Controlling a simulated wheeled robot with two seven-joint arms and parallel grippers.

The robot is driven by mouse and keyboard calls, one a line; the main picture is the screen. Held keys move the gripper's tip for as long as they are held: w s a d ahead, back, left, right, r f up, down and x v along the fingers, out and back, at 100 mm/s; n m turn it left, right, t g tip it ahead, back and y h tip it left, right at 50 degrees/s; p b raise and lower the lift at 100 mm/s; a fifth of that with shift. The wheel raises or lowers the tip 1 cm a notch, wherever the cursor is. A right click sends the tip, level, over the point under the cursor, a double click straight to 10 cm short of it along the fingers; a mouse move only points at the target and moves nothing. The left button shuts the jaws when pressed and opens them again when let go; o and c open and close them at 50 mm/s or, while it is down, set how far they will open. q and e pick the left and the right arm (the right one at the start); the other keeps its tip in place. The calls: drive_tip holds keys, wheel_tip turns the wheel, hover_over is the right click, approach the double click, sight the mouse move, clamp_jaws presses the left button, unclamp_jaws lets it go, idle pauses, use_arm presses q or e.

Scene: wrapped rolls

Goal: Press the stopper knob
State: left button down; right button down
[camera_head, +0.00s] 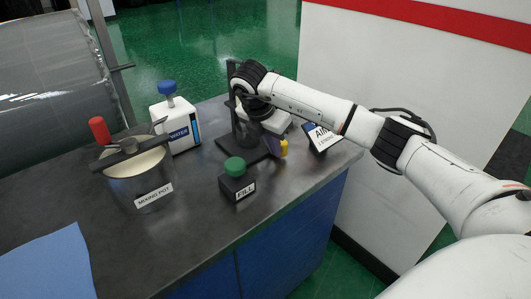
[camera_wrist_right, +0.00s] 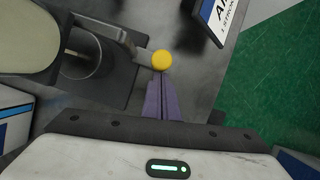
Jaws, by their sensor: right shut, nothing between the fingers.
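The stopper knob appears to be the yellow ball (camera_wrist_right: 162,62) at the end of a grey lever in the right wrist view. Its yellow also shows in the head view (camera_head: 284,148), partly behind my right gripper. My right gripper (camera_wrist_right: 161,80) is shut and empty, its purple fingers together with the tips right at the knob's edge. I cannot tell whether they touch it. In the head view the right gripper (camera_head: 275,147) is beside the dark stand (camera_head: 240,148). My left gripper is not in view.
A black FILL box (camera_head: 239,187) with a green button stands in front of the stand. A white water container (camera_head: 175,125) and the mixing pot (camera_head: 141,185) stand to the left. A label card (camera_head: 322,137) stands near the table's right edge. A blue cloth (camera_head: 48,265) lies front left.

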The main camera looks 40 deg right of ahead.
drive_tip(key=shift+d, duration=0.65)
drive_tip(key=shift+r, duration=0.1)
drive_tip(key=a, duration=0.2)
drive_tip(key=s+a, duration=0.1)
drive_tip(key=a, duration=0.1)
drive_tip(key=shift+a+r+p, duration=0.2)
drive_tip(key=shift+a+p, duration=0.1)
drive_tip(key=shift+p, duration=0.1)
drive_tip(key=v, duration=0.9)
drive_tip(key=shift+r, duration=0.15)
drive_tip(key=shift+s, duration=0.1)
